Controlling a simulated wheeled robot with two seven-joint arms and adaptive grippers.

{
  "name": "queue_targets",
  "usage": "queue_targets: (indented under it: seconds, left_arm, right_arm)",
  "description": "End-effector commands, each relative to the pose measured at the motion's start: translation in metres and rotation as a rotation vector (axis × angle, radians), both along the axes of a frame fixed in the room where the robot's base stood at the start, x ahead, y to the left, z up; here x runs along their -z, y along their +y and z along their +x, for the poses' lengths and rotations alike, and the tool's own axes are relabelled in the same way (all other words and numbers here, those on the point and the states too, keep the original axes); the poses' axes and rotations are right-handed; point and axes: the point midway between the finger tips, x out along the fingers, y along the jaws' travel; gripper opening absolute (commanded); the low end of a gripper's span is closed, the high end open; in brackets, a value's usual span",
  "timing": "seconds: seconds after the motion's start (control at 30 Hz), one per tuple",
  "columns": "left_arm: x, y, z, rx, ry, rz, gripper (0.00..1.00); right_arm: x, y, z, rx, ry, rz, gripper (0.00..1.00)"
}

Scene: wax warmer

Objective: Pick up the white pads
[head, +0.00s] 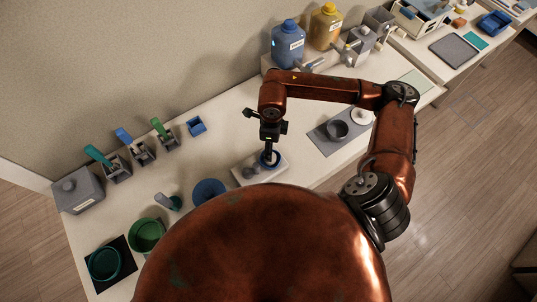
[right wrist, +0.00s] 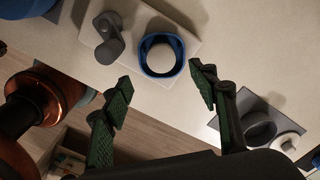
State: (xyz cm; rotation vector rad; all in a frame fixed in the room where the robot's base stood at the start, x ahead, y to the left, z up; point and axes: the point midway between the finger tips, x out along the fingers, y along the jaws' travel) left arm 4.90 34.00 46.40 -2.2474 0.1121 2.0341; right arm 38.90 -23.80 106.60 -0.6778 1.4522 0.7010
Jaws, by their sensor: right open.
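The white pads (right wrist: 163,52) show as a pale round face inside a blue ring-shaped holder (right wrist: 145,65) on a light tray (right wrist: 190,28). In the head view the blue holder (head: 264,161) stands on the tray, partly hidden by my right gripper (head: 270,150), so the pads are hard to make out there. In the right wrist view my right gripper (right wrist: 162,88) is open and empty. Its green-padded fingers are spread apart, with the holder beyond and between their tips, seemingly not touched. My left gripper is in neither view.
A grey piece (right wrist: 108,38) stands beside the holder on the same tray. A grey mat (head: 322,143) with a grey bowl (head: 337,130) and a white round item (head: 362,115) lies to the right. A blue bowl (head: 210,191) is to the left. Bottles (head: 288,46) stand at the back.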

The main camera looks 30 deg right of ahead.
Motion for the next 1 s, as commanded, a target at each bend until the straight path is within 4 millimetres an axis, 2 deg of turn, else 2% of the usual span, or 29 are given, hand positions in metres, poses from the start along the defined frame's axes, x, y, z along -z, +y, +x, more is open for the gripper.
queue_targets:
  seconds: [0.37,0.5,0.63,0.93,1.0]
  left_arm:
    - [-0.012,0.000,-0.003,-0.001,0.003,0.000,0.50]
    - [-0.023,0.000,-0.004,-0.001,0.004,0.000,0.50]
    - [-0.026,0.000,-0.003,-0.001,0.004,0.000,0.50]
    - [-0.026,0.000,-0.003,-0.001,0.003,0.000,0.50]
    - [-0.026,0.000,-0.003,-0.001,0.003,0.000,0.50]
  right_arm:
    - [0.033,0.002,0.003,-0.010,0.003,-0.016,0.54]
    - [0.054,0.003,0.002,-0.010,0.005,-0.015,0.54]
    - [0.071,0.002,0.003,-0.007,0.003,-0.016,0.54]
    - [0.078,0.002,0.003,-0.008,0.000,-0.016,0.54]
    - [0.078,0.001,0.003,-0.008,0.000,-0.016,0.50]
